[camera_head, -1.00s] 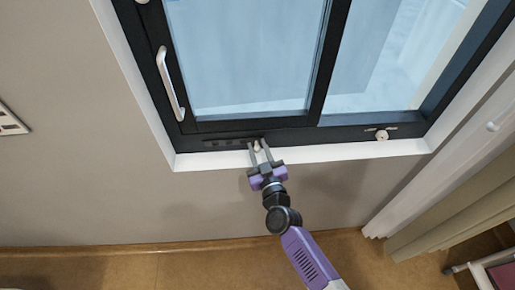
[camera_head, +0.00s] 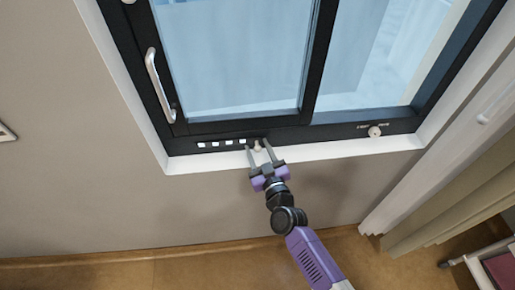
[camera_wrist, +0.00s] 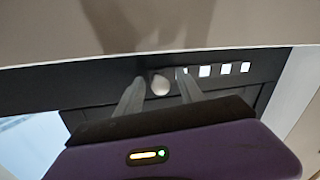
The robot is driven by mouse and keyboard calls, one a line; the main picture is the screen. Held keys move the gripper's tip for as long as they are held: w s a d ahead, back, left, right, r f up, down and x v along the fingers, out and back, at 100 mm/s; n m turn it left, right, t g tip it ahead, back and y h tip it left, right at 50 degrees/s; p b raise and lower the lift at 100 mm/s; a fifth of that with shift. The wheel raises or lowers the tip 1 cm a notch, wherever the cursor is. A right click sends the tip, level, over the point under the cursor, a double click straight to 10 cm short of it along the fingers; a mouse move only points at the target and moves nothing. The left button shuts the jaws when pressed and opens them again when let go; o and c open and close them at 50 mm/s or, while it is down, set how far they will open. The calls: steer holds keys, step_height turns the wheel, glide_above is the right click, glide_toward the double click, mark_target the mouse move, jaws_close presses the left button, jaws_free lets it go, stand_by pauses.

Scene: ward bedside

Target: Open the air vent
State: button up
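The air vent is a dark strip (camera_head: 222,143) in the lower window frame, with a row of several bright white slots. The slots also show in the wrist view (camera_wrist: 205,71). A small pale round knob (camera_head: 258,146) sits at the right end of the row. In the wrist view the knob (camera_wrist: 160,85) lies between my fingers, with a gap visible on each side. My gripper (camera_head: 258,148) is open around the knob; its fingertips reach the frame (camera_wrist: 157,88). One fingertip overlaps the slot nearest the knob in the wrist view.
A silver handle (camera_head: 160,85) stands on the left sash. Another pale knob (camera_head: 375,132) is on the frame to the right. A white sill (camera_head: 330,146) runs below the frame. Curtains (camera_head: 450,170) hang at the right, with a cart (camera_head: 482,262) below them.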

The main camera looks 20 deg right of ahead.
steer(key=shift+d+r, duration=0.1)
steer(key=shift+s, duration=0.45)
steer(key=s+a+p, duration=0.1)
steer(key=s, duration=0.5)
steer(key=shift+s, duration=0.4)
steer(key=s+r+g, duration=0.1)
steer(key=s+r, duration=0.3)
steer(key=s, duration=0.8)
steer(key=s+a+r+g+y, duration=0.1)
steer(key=s+r, duration=0.3)
steer(key=s, duration=0.7)
steer(key=s+r+m+g, duration=0.1)
steer(key=s+r, duration=0.3)
steer(key=s, duration=0.8)
steer(key=shift+s+a+r+y+b, duration=0.35)
steer(key=shift+y+b, duration=0.05)
steer(key=shift+b, duration=0.05)
